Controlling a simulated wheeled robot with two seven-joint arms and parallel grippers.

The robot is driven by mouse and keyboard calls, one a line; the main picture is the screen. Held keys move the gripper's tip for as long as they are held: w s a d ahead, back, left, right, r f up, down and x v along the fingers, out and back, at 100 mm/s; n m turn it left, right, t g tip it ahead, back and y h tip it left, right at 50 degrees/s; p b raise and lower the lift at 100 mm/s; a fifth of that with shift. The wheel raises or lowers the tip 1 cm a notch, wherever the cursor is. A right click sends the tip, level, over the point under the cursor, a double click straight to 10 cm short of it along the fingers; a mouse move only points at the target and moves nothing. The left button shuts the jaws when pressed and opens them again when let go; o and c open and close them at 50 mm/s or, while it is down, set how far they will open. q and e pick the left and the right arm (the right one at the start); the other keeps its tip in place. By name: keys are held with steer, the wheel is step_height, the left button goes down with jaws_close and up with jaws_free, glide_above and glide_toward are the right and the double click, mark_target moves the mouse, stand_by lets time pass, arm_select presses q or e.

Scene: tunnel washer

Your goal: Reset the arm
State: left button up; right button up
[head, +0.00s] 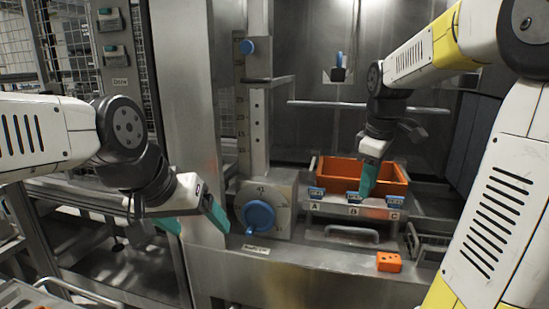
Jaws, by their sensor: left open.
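My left gripper (192,224) is at the left of the head view, in front of the steel post. Its two teal fingers are apart, with nothing between them. My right gripper (367,190) points down in front of the orange bin (332,168), near the labelled ledge. Its teal fingers overlap in this view, so I cannot tell whether they are open or shut, or whether they touch anything. Both arms are white with dark joints; the right one also has yellow parts.
Small blue pieces (316,193) sit along the ledge marked A, B and C (345,208). A blue round knob (259,216) sits on a steel block below a vertical scale. An orange block (389,262) lies on the steel front surface. Wire mesh panels (80,45) stand at left.

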steer(key=s+a+m+t+y, duration=0.1)
steer(key=s+a+m, duration=0.3)
steer(key=s, duration=0.4)
steer(key=s+a+m+t+y, duration=0.1)
steer(key=s+a+m+t, duration=0.2)
steer(key=s+m, duration=0.3)
steer(key=shift+s+a+f, duration=0.2)
steer(key=shift+s+a, duration=0.5)
steer(key=shift+s, duration=0.3)
